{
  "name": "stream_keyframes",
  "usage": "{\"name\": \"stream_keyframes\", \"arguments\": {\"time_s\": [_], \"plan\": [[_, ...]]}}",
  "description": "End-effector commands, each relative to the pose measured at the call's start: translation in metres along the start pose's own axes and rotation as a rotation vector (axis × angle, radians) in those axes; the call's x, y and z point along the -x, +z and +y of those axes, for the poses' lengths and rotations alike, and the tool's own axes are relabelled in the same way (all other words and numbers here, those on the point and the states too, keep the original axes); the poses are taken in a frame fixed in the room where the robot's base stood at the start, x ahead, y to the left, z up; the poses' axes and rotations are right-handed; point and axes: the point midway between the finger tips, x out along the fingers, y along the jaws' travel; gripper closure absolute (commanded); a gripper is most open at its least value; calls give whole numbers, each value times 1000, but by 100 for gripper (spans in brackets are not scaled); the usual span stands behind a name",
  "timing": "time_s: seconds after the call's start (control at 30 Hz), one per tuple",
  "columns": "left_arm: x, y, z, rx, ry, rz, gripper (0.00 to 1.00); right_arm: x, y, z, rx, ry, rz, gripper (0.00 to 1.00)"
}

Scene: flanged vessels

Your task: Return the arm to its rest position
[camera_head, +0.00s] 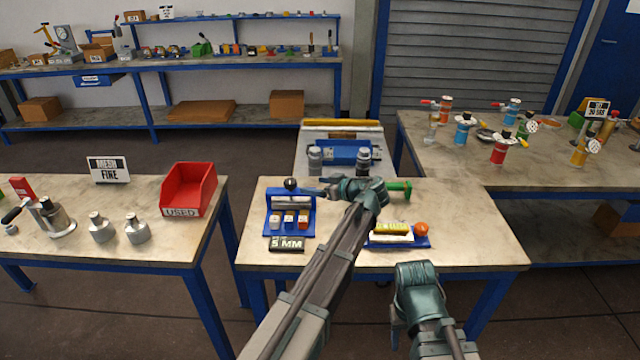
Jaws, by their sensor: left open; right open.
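My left arm reaches up from the bottom middle over the centre table (470,250). Its open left gripper (322,191) points left beside the blue stand (273,224), close to the black ball knob (290,184) on top. I cannot tell whether it touches the stand; nothing shows held in it. My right arm is low at the bottom right. Its open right gripper (396,322) points down in front of the table's front edge, apart from any object, with its fingertips partly hidden.
The stand holds several small blocks behind a "5 MM" sign (287,244). A blue tray (421,242) with a yellow brush (391,228) and orange ball (421,229) lies right of my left forearm. A green handle (399,187) lies behind. The left table carries a red bin (189,188); flanged vessels (464,131) stand right.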

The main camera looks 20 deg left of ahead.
Motion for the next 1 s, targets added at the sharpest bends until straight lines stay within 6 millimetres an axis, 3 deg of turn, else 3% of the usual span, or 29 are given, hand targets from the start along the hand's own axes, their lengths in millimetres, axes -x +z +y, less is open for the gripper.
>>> {"name": "stream_keyframes", "arguments": {"time_s": [0.17,0.27,0.37,0.5,0.7,0.83,1.0], "plan": [[2,3,-2,-9,0,-9,19,0,0,0,0,0,0,50],[15,22,-16,-80,2,-72,19,0,0,0,0,0,0,50],[41,61,-44,-241,19,-210,19,0,0,0,0,0,0,50],[98,132,-93,-562,122,-469,19,0,0,0,0,0,0,50],[181,207,-155,-984,391,-765,19,0,0,0,0,0,0,50],[221,234,-183,-1168,564,-876,19,0,0,0,0,0,0,50],[248,248,-200,-1285,696,-937,19,0,0,0,0,0,0,50]]}}
